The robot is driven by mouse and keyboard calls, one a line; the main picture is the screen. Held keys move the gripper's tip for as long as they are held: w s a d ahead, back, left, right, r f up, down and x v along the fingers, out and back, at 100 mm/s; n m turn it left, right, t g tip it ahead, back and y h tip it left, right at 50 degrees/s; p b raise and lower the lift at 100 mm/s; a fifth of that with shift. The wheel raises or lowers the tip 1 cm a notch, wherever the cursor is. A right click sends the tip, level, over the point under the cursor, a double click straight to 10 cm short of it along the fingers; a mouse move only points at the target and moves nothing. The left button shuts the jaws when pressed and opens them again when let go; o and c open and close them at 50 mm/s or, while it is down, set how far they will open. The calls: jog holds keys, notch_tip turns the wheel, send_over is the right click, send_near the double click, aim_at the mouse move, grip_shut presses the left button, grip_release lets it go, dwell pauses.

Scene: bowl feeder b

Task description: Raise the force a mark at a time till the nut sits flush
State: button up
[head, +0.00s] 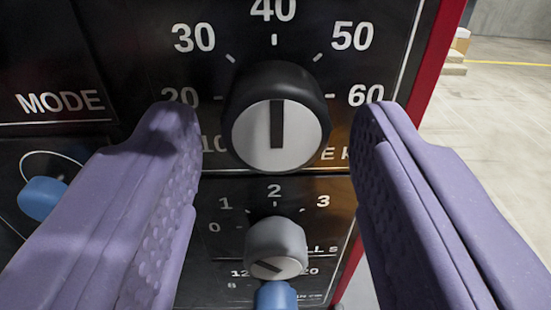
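A large black knob (277,118) with a light grey face sits on the black control panel (140,25). Its dark pointer line stands upright, toward the 40 mark. Marks 10, 20, 30, 40, 50 and 60 run around it; part of the lettering below it is hidden. My gripper (268,120) is open, with one purple padded finger to the left of the knob and one to the right. There is a visible gap on each side of the knob, and nothing is between the fingers but the knob's area. No nut is in view.
A smaller grey knob (276,248) with a 0 to 3 scale sits just below. Under it is a blue knob (276,296), partly cut off. Another blue knob (42,198) is at left, beside the left finger. The panel's red edge (436,60) borders open floor (500,100).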

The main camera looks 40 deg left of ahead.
jog(key=shift+o, duration=0.2)
jog(key=p+v, duration=0.1)
jog(key=v, duration=0.6)
jog(key=shift+s+d+p, duration=0.25)
jog(key=shift+s+p, duration=0.05)
